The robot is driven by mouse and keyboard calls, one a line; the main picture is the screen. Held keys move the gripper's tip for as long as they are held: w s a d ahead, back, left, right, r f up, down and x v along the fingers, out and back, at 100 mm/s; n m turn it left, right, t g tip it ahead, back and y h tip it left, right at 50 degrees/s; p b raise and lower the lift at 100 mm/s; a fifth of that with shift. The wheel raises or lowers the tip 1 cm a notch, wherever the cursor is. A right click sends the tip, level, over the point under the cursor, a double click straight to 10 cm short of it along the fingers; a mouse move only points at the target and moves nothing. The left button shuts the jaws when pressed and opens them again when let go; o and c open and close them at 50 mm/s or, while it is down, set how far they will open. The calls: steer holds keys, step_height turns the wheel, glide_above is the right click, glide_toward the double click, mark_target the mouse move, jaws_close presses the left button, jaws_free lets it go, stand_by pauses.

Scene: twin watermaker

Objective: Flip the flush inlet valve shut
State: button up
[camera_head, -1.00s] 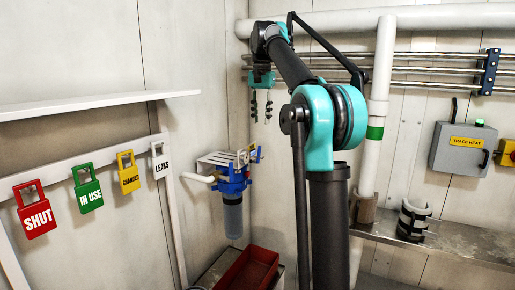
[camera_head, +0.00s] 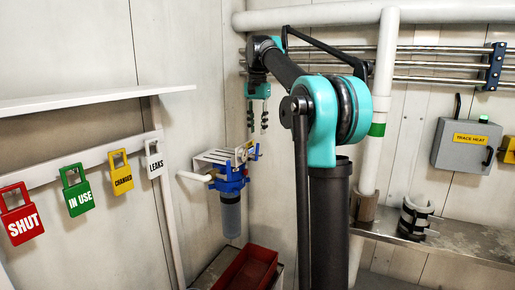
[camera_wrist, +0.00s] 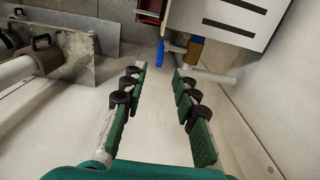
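A blue filter head with a grey-blue bowl (camera_head: 230,213) hangs on the wall near the corner, under a slotted white bracket (camera_head: 212,157). Small yellow and blue parts show at its right. In the wrist view, the bracket (camera_wrist: 232,18) is at the top right. Below it is a brass-coloured valve body (camera_wrist: 195,48) with a blue lever (camera_wrist: 161,51) at its left. I cannot tell for sure that this is the flush inlet valve. My gripper (camera_head: 257,125) is above the filter unit, apart from it. In the wrist view its green fingers (camera_wrist: 160,75) are spread and empty.
Tags on a rail, including a red SHUT tag (camera_head: 20,215), hang at the left. A red tray (camera_head: 250,268) lies below the filter. A white pipe (camera_head: 378,120) and a grey TRACE HEAT box (camera_head: 466,146) stand to the right. A white pipe stub (camera_wrist: 215,76) runs near the valve.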

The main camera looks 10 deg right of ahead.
mark_target(258, 146)
step_height(258, 146, down, 8)
steer(key=shift+f, duration=0.1)
steer(key=shift+c, duration=0.6)
jaws_close()
